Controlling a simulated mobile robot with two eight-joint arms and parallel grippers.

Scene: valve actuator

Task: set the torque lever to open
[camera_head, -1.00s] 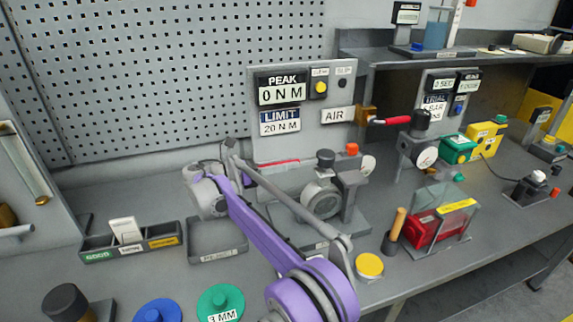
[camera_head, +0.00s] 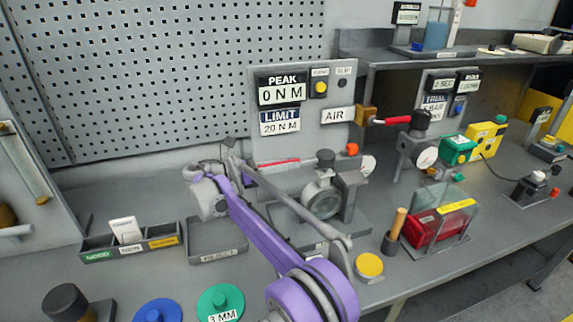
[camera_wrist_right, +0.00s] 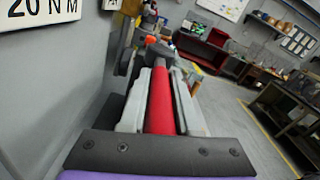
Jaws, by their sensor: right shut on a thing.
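The torque lever, a bar with a red grip (camera_head: 280,163), lies nearly level below the limit sign on the grey test panel (camera_head: 303,140). Its right end runs toward the torque fixture (camera_head: 322,200), which has a round grey front and a black knob on top. My right gripper (camera_head: 250,166) reaches in from the left, partly hidden by my purple arm. In the right wrist view, the fingers (camera_wrist_right: 160,110) are shut on either side of the red grip (camera_wrist_right: 161,92). The panel reads peak 0 N M and limit 20 N M. My left gripper is out of view.
A compartment tray (camera_head: 130,243) and an empty flat tray (camera_head: 218,245) lie left of my arm. A wooden-handled tool in a cup (camera_head: 395,232), a yellow disc (camera_head: 369,265) and a red box (camera_head: 440,224) stand to the right. The perforated wall closes the back.

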